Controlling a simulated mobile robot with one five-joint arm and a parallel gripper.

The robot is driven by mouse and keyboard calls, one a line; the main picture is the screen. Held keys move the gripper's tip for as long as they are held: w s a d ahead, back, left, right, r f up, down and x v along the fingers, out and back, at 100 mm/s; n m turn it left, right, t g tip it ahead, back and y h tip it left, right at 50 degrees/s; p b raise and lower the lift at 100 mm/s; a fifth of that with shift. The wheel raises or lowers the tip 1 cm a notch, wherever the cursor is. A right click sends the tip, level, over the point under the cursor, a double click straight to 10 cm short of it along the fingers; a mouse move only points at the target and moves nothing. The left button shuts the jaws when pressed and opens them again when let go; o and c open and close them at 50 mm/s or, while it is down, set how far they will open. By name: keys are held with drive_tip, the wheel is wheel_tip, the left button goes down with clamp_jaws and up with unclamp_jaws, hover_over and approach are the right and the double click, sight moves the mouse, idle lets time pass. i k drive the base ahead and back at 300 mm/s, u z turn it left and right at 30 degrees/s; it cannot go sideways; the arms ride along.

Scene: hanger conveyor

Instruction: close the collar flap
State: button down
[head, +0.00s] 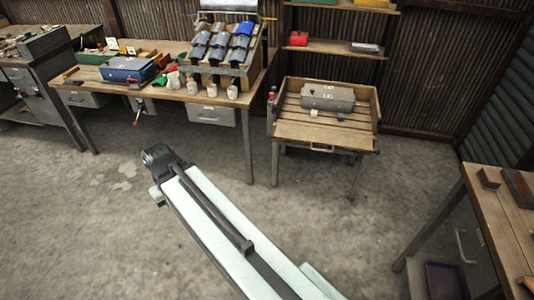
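No collar flap can be made out for certain in the head view. A grey rounded box (327,97) with small pale labels lies in the wooden slatted tray table (325,132) right of centre. I cannot tell whether it bears the flap. My pale green arm reaches from the bottom edge up and left over the floor, ending in a dark joint. No gripper fingers show, so my gripper is not in view. The arm is apart from the tray table.
A workbench (172,95) at the back left bears a blue box (127,70), a rack of grey bins (222,45) and several white cups. A shelf (332,47) stands behind the tray table. Another bench (500,212) is at right. Concrete floor between is clear.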

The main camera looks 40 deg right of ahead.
sight(317, 137)
drive_tip(key=u, duration=0.2)
drive_tip(key=i, duration=1)
drive_tip(key=z, duration=0.05)
